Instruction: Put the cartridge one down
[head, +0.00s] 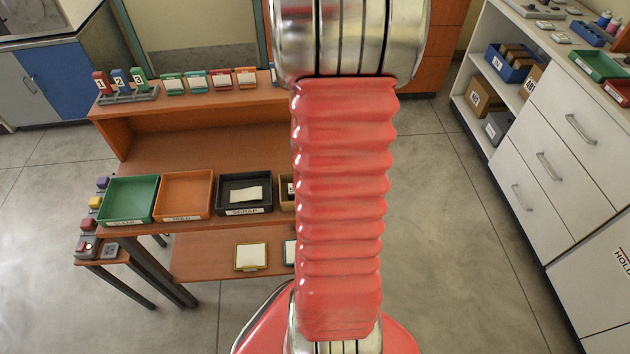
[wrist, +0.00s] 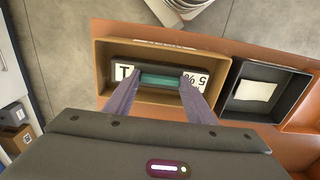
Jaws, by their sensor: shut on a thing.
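In the wrist view my gripper (wrist: 161,77) is shut on a teal bar-shaped thing (wrist: 160,82), which I take for the cartridge. It is over or inside the tan tray (wrist: 102,65); I cannot tell whether it touches the floor. A white label with dark characters (wrist: 123,72) shows on both sides of it; I cannot tell whether it belongs to the held thing. In the head view my arm hides the gripper and most of the tan tray. Red, blue and green numbered blocks (head: 120,82) stand in a rack at the upper left.
A black scrap tray (head: 244,207) holding a pale card stands beside the tan tray, then an orange tray (head: 183,192) and a green tray (head: 130,198). A shelf with several coloured holders (head: 222,81) rises behind. White drawers (head: 560,150) stand on the right.

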